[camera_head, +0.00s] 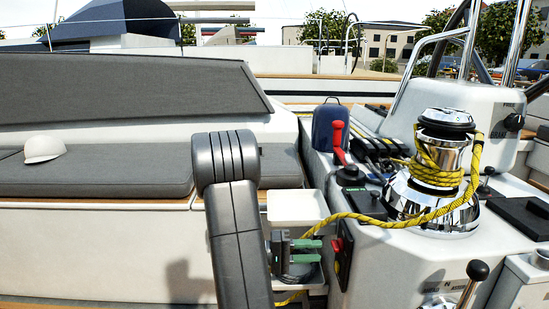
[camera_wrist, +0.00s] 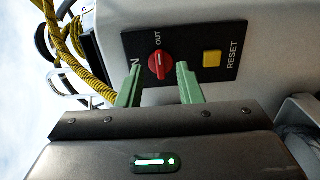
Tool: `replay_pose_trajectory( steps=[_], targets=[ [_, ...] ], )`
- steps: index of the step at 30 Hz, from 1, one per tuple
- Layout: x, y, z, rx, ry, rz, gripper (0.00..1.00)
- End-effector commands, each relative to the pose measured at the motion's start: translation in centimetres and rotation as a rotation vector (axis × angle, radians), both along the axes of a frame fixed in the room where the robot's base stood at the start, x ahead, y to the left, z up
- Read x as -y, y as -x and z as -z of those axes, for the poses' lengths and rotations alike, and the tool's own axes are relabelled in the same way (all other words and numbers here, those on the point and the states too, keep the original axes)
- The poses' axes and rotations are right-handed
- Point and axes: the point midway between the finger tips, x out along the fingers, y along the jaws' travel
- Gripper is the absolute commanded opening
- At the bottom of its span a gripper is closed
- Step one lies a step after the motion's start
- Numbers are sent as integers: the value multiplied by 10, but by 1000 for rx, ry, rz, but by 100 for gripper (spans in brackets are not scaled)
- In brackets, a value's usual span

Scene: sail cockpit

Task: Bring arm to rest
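My arm (camera_head: 232,215) rises in the middle foreground of the head view. It hides part of the bench behind it. My gripper (camera_head: 320,250) is beside the winch console, with its green fingers pointing right toward a small black switch panel (camera_head: 343,255). In the wrist view my gripper (camera_wrist: 157,78) is open, with a red rotary knob (camera_wrist: 160,66) showing between the fingertips. Nothing is held. In the head view the fingertips look a little short of the panel.
A chrome winch (camera_head: 432,180) with yellow rope (camera_head: 385,222) stands on the white console (camera_head: 400,262). The rope hangs down close to my gripper. A yellow reset button (camera_wrist: 211,58) is right of the knob. A white cap (camera_head: 44,149) lies on the grey bench (camera_head: 100,172).

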Motion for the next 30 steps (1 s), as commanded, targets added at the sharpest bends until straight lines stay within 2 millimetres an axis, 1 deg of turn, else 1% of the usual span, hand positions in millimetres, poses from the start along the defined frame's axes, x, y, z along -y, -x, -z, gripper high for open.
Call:
replay_pose_trajectory(
  steps=[1, 6, 12, 25, 28, 30],
  targets=[
    [9, 1, 2, 2, 0, 5, 33],
    [30, 0, 1, 1, 0, 3, 33],
    [43, -1, 0, 1, 0, 2, 33],
    [44, -1, -1, 0, 1, -1, 33],
    [40, -1, -1, 0, 0, -1, 33],
    [34, -2, -1, 0, 1, -3, 33]
  ],
)
